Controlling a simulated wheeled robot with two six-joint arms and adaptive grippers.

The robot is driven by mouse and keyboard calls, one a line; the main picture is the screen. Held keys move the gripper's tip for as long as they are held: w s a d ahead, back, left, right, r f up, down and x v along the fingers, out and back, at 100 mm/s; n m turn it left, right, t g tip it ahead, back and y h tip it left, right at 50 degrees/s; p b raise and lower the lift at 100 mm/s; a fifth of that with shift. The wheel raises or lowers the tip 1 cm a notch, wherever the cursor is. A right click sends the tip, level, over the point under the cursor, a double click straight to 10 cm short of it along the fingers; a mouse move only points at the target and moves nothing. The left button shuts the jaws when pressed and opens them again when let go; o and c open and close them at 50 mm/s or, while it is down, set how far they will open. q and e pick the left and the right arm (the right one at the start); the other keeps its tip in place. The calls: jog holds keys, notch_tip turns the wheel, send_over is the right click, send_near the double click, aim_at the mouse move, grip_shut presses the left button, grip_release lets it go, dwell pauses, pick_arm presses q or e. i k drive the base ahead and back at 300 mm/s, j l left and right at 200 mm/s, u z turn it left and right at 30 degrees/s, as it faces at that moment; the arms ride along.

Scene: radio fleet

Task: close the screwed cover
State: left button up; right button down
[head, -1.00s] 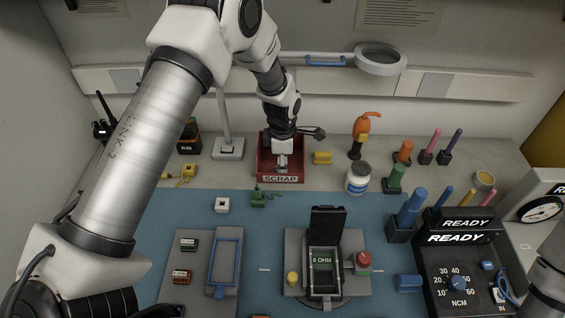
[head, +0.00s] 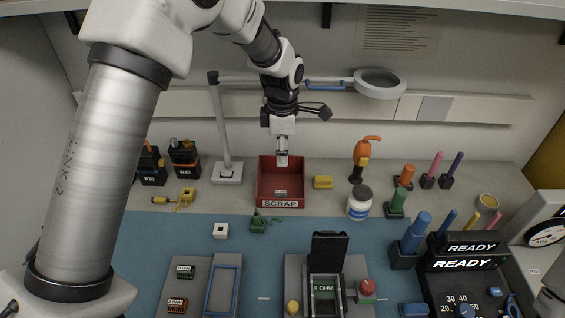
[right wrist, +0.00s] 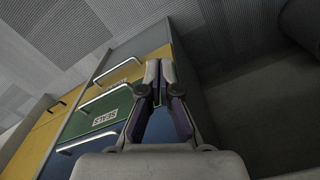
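The unit (head: 297,270) on the blue mat has its black cover (head: 328,247) standing open, hinged at the back. A yellow-topped tool or knob (head: 292,307) and a red button (head: 366,287) flank the bay. My left gripper (head: 283,160) hangs above the red scrap bin (head: 280,203), clear of the unit; its fingers look close together, but their gap is too small to judge. In the right wrist view my right gripper (right wrist: 160,66) has its fingertips together, with nothing visible between them, near drawers.
A grey tray (head: 196,272) with two small boards and a blue frame lies left of the unit. A screwdriver stand (head: 403,258) and a READY torque box (head: 462,262) stand at right. Yellow, green and blue drawers (right wrist: 104,115) show in the right wrist view.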

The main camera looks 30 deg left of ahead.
aim_at(328, 250)
jog(key=k, duration=1.5)
